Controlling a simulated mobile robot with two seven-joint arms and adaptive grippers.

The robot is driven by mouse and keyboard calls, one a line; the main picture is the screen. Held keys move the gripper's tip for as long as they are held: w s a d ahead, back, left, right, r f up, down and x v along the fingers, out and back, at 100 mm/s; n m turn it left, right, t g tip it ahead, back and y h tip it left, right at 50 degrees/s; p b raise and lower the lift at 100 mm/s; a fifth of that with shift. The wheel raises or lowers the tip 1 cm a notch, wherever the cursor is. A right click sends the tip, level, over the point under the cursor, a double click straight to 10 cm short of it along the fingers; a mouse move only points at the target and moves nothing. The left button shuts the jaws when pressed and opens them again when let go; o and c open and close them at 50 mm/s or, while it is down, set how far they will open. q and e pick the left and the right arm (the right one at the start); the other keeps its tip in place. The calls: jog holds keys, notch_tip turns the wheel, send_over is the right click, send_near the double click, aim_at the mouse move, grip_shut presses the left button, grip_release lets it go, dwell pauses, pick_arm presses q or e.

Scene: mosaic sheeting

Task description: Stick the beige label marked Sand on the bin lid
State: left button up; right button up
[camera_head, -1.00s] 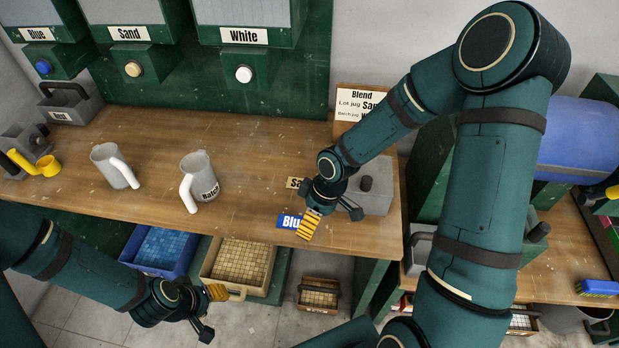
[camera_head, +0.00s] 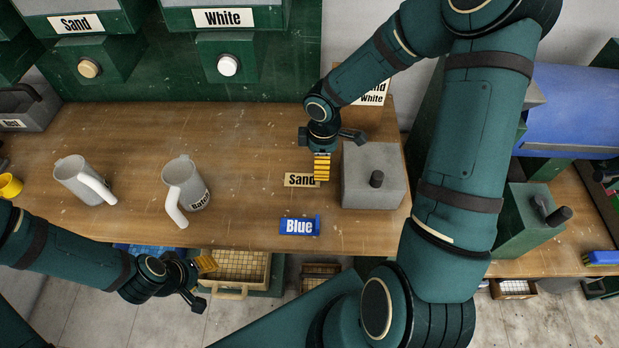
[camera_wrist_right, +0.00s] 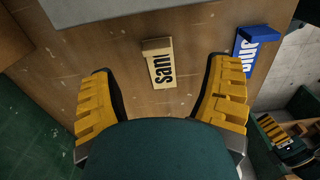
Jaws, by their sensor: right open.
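The beige label marked Sand (camera_head: 298,180) lies flat on the wooden bench, its right end partly covered by a yellow finger. In the right wrist view the Sand label (camera_wrist_right: 159,64) lies ahead, between the spread fingers and apart from them. My right gripper (camera_head: 335,158) is open and empty above the label; the right wrist view shows both yellow fingertips (camera_wrist_right: 163,82). A grey block-like box with a dark knob (camera_head: 360,190) stands right of the label; I cannot tell whether its top is the bin lid. My left gripper (camera_head: 203,284) is open and empty in front of the bench.
A blue label marked Blue (camera_head: 299,226) lies near the bench's front edge, close to the Sand label. Two grey jugs (camera_head: 79,178) (camera_head: 181,182) stand on the left. Green dispensers (camera_head: 230,52) line the back. The bench (camera_head: 245,150) between the jugs and label is clear.

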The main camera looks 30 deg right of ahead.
aim_at(302, 177)
jog(key=f, duration=0.3)
jog(key=f+b, duration=0.1)
jog(key=f, duration=0.1)
jog(key=f+b, duration=0.1)
jog(key=f, duration=0.2)
jog(key=shift+w+f, duration=0.3)
jog(key=c, duration=1)
